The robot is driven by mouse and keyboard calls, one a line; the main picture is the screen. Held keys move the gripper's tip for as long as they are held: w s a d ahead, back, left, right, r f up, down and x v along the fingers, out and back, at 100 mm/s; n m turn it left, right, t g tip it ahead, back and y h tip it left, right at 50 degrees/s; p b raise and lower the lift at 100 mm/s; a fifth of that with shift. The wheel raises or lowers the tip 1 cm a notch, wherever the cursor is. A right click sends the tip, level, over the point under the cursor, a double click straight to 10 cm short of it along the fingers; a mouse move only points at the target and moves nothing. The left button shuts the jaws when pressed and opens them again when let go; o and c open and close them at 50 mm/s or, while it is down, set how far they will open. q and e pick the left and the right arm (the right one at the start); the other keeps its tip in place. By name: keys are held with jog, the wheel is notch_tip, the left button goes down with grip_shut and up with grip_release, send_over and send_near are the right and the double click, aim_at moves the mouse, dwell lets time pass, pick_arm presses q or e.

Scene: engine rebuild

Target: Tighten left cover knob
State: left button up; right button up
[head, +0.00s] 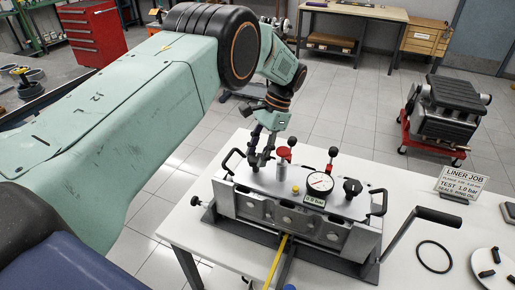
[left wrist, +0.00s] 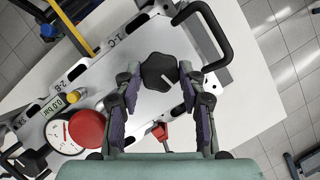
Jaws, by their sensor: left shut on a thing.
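The left cover knob (left wrist: 158,72) is black and lobed with a pale mark, and sits on the plate at the "1-C" end of the test cover (left wrist: 178,103). My left gripper (left wrist: 161,74) has its fingers on both sides of this knob and is shut on it. In the head view my left gripper (head: 262,158) reaches down to the left end of the cover (head: 262,178) and mostly hides the knob. A second black knob (head: 352,187) stands at the cover's right end. My right gripper is not in view.
A crank (head: 437,216), a sign (head: 462,184) and a black ring (head: 434,256) are at right on the white table.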

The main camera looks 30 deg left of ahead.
pick_arm(q)
jog(key=shift+s+d+m+y+p, duration=0.1)
jog(key=shift+m+y+p, duration=0.3)
jog(key=shift+m, duration=0.7)
jog(key=shift+t, duration=0.3)
jog(key=o, duration=1.1)
jog(key=shift+o, duration=0.2)
jog(key=shift+r, duration=0.1)
jog(key=v, duration=1.2)
jog(key=shift+s, duration=0.1)
